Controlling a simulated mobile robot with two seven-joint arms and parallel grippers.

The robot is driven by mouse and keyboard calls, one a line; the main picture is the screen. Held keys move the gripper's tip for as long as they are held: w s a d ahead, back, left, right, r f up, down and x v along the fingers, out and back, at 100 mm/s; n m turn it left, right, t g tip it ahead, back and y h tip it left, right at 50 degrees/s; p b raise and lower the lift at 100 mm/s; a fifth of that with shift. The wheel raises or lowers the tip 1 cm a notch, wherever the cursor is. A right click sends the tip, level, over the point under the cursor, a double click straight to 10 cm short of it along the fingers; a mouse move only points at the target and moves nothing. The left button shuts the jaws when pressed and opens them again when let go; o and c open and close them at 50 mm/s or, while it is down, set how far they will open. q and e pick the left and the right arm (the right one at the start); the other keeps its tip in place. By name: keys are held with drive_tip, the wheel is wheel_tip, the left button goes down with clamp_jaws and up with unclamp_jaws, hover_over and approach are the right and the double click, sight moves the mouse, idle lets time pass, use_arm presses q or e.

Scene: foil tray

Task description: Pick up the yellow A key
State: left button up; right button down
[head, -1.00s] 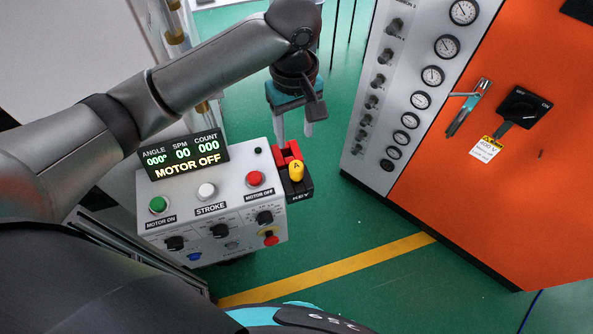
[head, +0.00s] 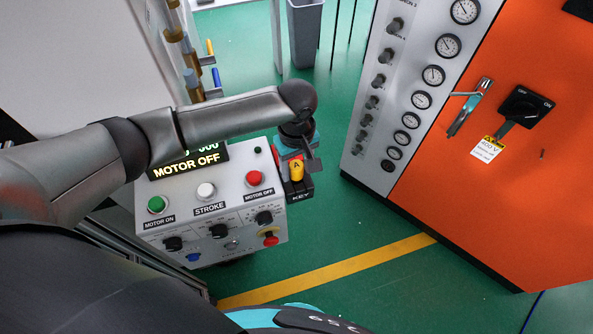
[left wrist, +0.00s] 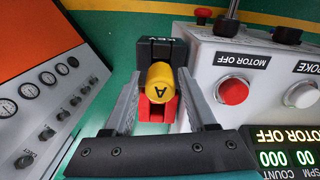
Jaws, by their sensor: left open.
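The yellow A key (head: 297,172) stands in the black and red key holder (head: 302,190) on the right side of the control box. In the left wrist view the key (left wrist: 160,82) shows its round yellow top with the letter A, in front of the red part and the black KEY block (left wrist: 160,48). My left gripper (head: 295,168) is open, directly over the holder. In the left wrist view its two grey fingers (left wrist: 160,92) stand on either side of the key, with gaps visible. Whether the fingertips touch the holder cannot be told. My right gripper is not in view.
The control box (head: 180,225) with green, white and red buttons is close beside the fingers. Its display (head: 195,162) is partly hidden by my left arm. An orange cabinet (head: 480,190) with gauges stands to the right. Green floor lies between.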

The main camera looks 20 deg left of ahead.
use_arm(q)
drive_tip(key=shift+f, duration=0.45)
clamp_jaws()
